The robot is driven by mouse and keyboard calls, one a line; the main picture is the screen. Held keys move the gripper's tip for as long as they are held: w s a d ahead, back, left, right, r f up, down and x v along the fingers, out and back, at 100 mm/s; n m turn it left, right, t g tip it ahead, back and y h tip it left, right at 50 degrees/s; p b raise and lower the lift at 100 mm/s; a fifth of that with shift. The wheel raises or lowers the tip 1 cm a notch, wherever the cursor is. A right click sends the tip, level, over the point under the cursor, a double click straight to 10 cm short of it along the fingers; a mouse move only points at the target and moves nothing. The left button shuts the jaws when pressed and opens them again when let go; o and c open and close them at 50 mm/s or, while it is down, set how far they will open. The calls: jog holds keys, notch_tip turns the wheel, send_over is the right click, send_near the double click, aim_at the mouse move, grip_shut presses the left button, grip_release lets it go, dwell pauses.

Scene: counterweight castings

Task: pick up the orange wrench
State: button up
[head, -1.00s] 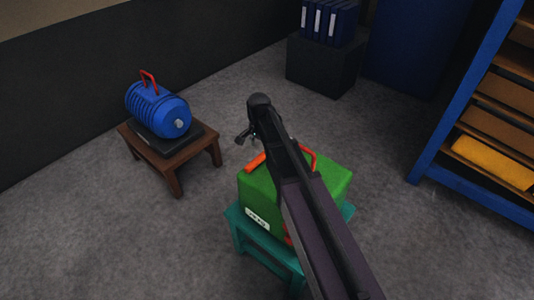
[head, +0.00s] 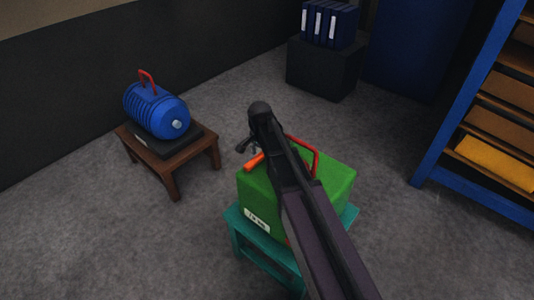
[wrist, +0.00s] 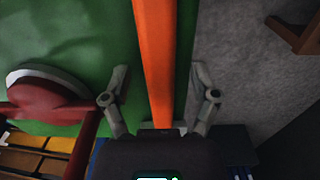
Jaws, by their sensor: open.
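The orange wrench (head: 254,161) lies along the edge of the top of a green casting (head: 328,178). In the head view my arm hides much of it. In the wrist view the wrench (wrist: 157,60) runs from the top edge down between my fingers. My gripper (wrist: 158,88) is open, with one finger on each side of the wrench and a gap on both sides. In the head view my gripper (head: 246,147) is partly seen beside the wrench's end. I cannot tell the exact height between fingers and wrench.
A red handle (head: 315,160) rises from the green casting, close by my arm; it also shows left of my fingers in the wrist view (wrist: 80,150). The casting sits on a teal stool (head: 262,262). A blue motor-like casting (head: 156,111) stands on a brown stool (head: 172,166) at left.

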dwell(0.4)
grip_shut()
jog(key=shift+r, duration=0.2)
notch_tip(320, 180, up, 10)
jog(key=p, duration=1)
jog(key=shift+f, duration=0.15)
dwell(0.7)
notch_tip(320, 180, up, 30)
jog(key=p, duration=3)
send_over(261, 154)
jog(key=shift+s, duration=0.1)
